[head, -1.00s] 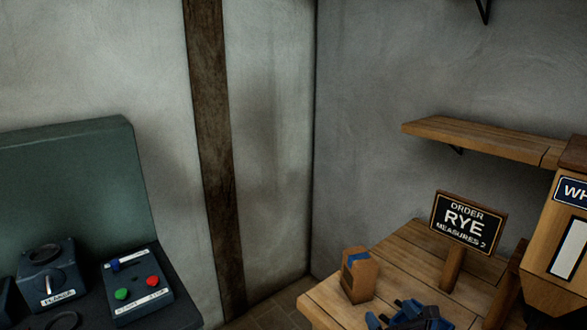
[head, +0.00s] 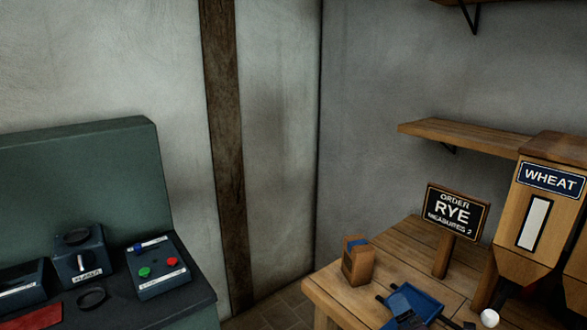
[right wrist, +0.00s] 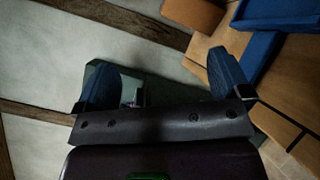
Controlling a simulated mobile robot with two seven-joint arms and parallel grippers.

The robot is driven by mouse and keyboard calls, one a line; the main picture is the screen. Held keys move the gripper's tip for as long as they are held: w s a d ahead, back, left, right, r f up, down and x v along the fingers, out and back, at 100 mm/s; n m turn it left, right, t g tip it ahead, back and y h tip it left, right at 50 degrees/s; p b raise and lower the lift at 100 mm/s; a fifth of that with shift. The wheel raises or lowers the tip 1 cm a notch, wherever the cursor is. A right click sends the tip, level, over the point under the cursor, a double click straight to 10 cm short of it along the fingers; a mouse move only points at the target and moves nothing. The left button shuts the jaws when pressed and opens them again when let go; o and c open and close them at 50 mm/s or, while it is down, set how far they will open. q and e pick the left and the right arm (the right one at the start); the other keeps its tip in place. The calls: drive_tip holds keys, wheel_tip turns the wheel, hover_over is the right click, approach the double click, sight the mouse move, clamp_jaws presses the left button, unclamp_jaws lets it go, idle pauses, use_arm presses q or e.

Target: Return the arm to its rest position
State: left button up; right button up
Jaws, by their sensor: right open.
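My right gripper (right wrist: 164,88) shows in the right wrist view, its two blue fingers spread apart with nothing held between them. A blue tray-like scoop (head: 421,306) lies at the near part of the wooden table (head: 402,255). In the right wrist view the blue scoop (right wrist: 268,45) is at the upper right, beside the right-hand finger. In the head view the right gripper is hard to tell from the dark blue parts by the scoop. My left gripper is not in view.
A small wooden box (head: 358,265) and the RYE order sign (head: 455,213) stand on the table. A green control cabinet (head: 80,185) is at left. Floor (head: 275,308) shows between.

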drive_tip(key=s+f+m+g+h, duration=0.1)
drive_tip(key=s+f+m, duration=0.3)
drive_tip(key=s+m, duration=0.4)
drive_tip(key=s+d+f+m+g+h, duration=0.1)
drive_tip(key=s+f+m+g, duration=0.2)
drive_tip(key=s+f+m, duration=0.2)
drive_tip(key=s+d+f+m+g, duration=0.1)
drive_tip(key=s+f+m, duration=0.4)
drive_tip(key=s+m, duration=0.7)
drive_tip(key=shift+s+d+f+g+h, duration=0.15)
drive_tip(key=shift+d+f+g+h, duration=0.2)
drive_tip(key=shift+g, duration=0.45)
drive_tip(key=shift+a+r, duration=0.1)
